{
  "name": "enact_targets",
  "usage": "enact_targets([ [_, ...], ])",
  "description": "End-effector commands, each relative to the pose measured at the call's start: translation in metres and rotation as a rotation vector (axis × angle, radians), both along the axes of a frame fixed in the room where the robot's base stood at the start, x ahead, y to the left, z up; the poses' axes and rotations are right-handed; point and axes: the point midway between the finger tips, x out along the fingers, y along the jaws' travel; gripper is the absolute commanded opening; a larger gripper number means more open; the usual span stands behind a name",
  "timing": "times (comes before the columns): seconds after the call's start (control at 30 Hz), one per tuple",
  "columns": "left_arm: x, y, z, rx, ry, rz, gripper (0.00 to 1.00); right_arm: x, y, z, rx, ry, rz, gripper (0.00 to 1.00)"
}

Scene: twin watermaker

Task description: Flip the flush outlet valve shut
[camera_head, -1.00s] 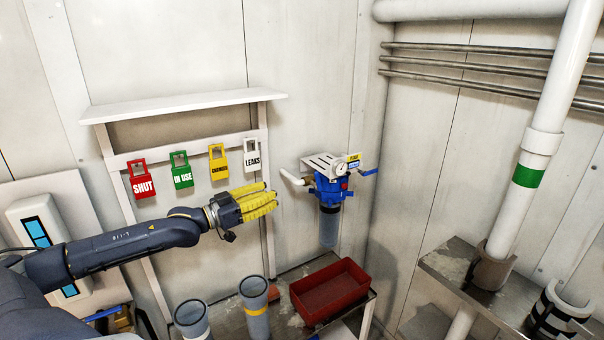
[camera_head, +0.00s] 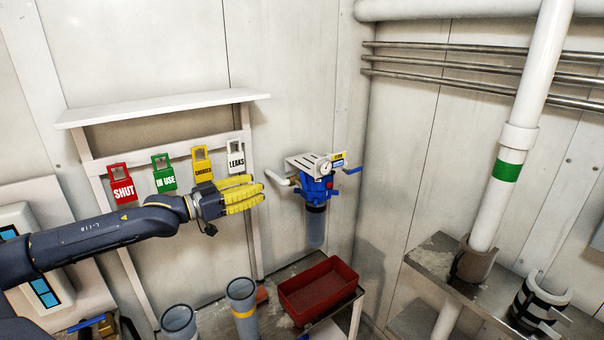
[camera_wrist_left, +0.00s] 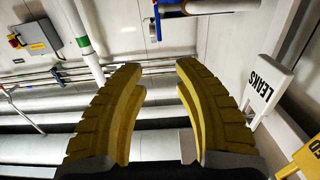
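A blue filter unit (camera_head: 316,187) with a clear bowl below, a round gauge and a white top bracket hangs on the back wall. A blue lever (camera_head: 353,170) sticks out at its right, and a white pipe elbow (camera_head: 278,179) at its left. I cannot read which part is the flush outlet valve. My left gripper (camera_head: 262,190) has yellow fingers and is just left of the unit, apart from it in the picture. In the left wrist view its fingers (camera_wrist_left: 158,68) are spread with nothing between them. A blue part (camera_wrist_left: 205,7) shows beyond them at the top edge. My right gripper is not in view.
Coloured tags hang on a white rack, the LEAKS tag (camera_head: 236,156) close to my left gripper. A red tray (camera_head: 318,290) and two grey cylinders (camera_head: 241,300) stand below. A blue-handled yellow fitting (camera_head: 95,327) lies lower left. A white pipe (camera_head: 512,140) stands at right.

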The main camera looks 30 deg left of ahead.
Motion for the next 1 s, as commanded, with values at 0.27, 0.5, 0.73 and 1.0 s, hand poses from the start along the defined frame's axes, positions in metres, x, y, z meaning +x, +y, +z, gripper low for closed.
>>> enact_targets([
  [0.27, 0.011, -0.005, 0.002, 0.002, -0.002, -0.002, 0.31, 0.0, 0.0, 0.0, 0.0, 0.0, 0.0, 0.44],
  [0.5, 0.02, -0.008, 0.001, 0.001, -0.003, 0.0, 0.31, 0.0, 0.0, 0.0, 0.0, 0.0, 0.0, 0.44],
  [0.73, 0.028, -0.011, 0.001, 0.0, -0.003, 0.0, 0.31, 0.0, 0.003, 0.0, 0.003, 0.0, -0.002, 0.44],
  [1.0, 0.039, -0.017, 0.002, 0.002, -0.003, -0.001, 0.31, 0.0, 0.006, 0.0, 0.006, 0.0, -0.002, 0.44],
])
